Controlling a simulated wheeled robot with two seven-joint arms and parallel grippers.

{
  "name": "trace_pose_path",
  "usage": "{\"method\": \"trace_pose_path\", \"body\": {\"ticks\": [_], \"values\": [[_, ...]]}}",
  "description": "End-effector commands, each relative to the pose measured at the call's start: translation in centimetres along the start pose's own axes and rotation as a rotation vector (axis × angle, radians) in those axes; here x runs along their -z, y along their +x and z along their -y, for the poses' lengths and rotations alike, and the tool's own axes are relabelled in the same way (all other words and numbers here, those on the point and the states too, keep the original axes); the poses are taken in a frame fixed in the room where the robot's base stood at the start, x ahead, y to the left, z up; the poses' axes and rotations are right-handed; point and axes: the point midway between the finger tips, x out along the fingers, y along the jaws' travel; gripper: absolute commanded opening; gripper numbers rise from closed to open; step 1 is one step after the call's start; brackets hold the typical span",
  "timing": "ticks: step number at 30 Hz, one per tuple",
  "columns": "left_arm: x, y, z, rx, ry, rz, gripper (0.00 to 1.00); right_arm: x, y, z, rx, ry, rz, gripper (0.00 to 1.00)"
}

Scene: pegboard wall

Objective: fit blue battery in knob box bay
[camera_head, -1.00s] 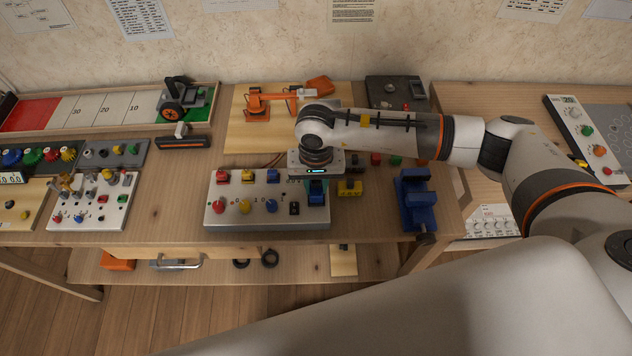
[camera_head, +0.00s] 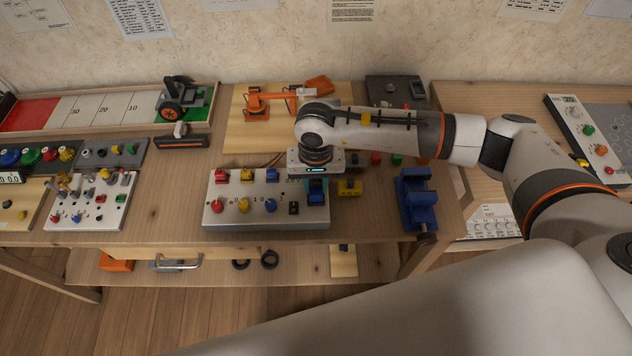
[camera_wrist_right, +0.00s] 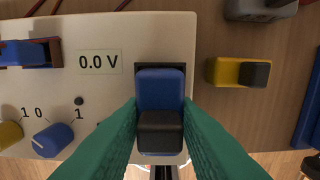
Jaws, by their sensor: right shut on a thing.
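The blue battery (camera_wrist_right: 160,88), with a dark block-shaped end, is between the green fingers of my right gripper (camera_wrist_right: 161,108). The gripper is shut on it. In the head view the battery (camera_head: 316,186) shows below my wrist, at the right end of the knob box (camera_head: 220,216). In the wrist view the box's pale top (camera_wrist_right: 100,20) has a dark bay (camera_wrist_right: 160,66), whose upper edge and sides show around the battery. The battery hides the rest of the bay, and I cannot tell how deep it sits. My left gripper is out of view.
A yellow battery-like block (camera_wrist_right: 228,72) lies just right of the box. A blue vise-like object (camera_head: 416,200) stands farther right. The box carries a 0.0 V display (camera_wrist_right: 95,62) and several knobs. Bare wood lies left of the box.

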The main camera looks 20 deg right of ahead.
Motion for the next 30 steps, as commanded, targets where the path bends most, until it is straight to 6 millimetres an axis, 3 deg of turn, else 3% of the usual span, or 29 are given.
{"method": "trace_pose_path", "body": {"ticks": [4,5,9,23,24,30], "values": [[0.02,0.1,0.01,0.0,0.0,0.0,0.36,0.41,0.67,0.14,0.005,0.0,-0.011,0.02],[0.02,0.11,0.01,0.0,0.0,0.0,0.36,0.43,0.69,0.14,0.005,0.0,-0.011,0.32],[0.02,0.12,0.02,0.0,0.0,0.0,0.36,0.46,0.78,0.26,0.009,0.0,-0.013,0.52],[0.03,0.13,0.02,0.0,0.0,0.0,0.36,0.31,0.85,0.65,0.019,0.006,-0.013,0.52],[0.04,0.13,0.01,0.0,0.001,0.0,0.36,0.32,0.88,0.68,0.02,0.006,-0.014,0.47],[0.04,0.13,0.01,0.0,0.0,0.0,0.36,0.3,0.89,0.69,0.02,0.007,-0.013,0.44]]}}
